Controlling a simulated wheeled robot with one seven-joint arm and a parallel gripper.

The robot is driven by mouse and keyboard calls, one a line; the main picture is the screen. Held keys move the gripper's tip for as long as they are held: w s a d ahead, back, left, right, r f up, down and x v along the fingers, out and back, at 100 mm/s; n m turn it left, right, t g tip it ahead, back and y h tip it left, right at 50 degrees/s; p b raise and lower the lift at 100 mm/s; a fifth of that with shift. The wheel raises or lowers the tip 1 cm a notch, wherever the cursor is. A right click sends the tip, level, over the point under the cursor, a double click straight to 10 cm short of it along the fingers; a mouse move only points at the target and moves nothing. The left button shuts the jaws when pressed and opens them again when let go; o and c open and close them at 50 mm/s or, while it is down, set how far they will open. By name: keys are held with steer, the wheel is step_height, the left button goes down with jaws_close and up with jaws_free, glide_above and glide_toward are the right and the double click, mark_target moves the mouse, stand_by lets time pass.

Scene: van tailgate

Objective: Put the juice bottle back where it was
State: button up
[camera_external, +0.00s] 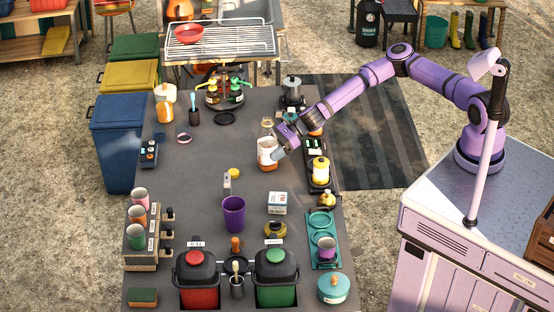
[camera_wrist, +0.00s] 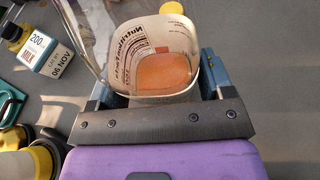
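The juice bottle (camera_external: 267,148), clear with a white label and some orange juice low inside, is upright at the middle of the grey table. In the wrist view I see the bottle (camera_wrist: 165,45) from above, with printed label text and orange at its bottom. My gripper (camera_external: 278,154) reaches it from the right, with a blue-grey finger on each side of the bottle. The fingers look closed against its sides. I cannot tell whether its base touches the table.
A yellow cap (camera_external: 234,173) lies left of my gripper, and a purple cup (camera_external: 233,214) stands nearer the front. A black rack (camera_external: 317,168) with a yellow-topped container lines the right edge. The table's left middle is fairly clear.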

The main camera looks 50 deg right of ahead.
steer(key=shift+o, duration=1.2)
steer(key=shift+r, duration=0.2)
steer(key=v, duration=1.2)
